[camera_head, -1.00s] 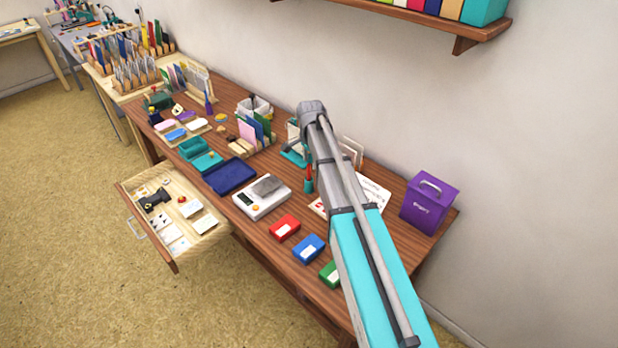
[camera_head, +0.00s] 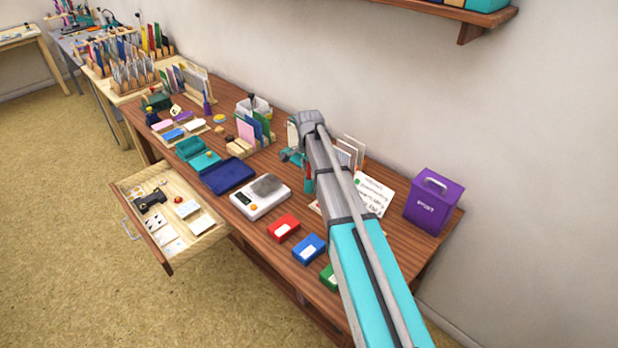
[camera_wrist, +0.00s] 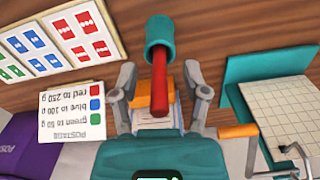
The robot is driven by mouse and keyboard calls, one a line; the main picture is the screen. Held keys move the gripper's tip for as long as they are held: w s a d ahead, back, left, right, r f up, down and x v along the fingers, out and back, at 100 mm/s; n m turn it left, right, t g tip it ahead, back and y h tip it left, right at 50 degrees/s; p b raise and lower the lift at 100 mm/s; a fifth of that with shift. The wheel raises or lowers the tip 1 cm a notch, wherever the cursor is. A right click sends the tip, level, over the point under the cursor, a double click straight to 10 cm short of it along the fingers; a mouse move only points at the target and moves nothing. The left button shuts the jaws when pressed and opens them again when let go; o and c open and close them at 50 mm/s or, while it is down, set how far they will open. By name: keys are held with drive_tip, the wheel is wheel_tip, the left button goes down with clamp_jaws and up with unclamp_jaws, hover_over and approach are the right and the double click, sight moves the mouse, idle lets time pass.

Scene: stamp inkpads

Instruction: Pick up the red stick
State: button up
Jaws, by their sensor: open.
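The red stick (camera_wrist: 160,85) shows in the middle of the wrist view, with its far end at a teal cylinder-shaped piece (camera_wrist: 160,38). Whether it stands in that piece or is joined to it, I cannot tell. My gripper (camera_wrist: 159,75) is open, with one finger on each side of the stick and visible gaps between. The stick's near end is over an orange and white item (camera_wrist: 155,118). In the head view a little of the red stick (camera_head: 308,172) shows beside my arm, and my arm hides the fingers.
A postage card (camera_wrist: 72,112) stands left of the gripper and a stamp sheet (camera_wrist: 62,45) lies beyond it. A teal board with a grid (camera_wrist: 285,115) is close on the right. Red (camera_head: 284,228) and blue (camera_head: 309,249) boxes lie near the table front. A drawer (camera_head: 165,262) is open.

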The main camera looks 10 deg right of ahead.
idle(0.4)
clamp_jaws()
drive_tip(key=shift+r, duration=0.2)
wheel_tip(320, 180, up, 10)
drive_tip(key=p, duration=1)
drive_tip(key=shift+f, duration=0.15)
drive_tip(key=c, duration=0.7)
unclamp_jaws()
drive_tip(key=shift+c, duration=0.2)
clamp_jaws()
drive_tip(key=shift+s, duration=0.1)
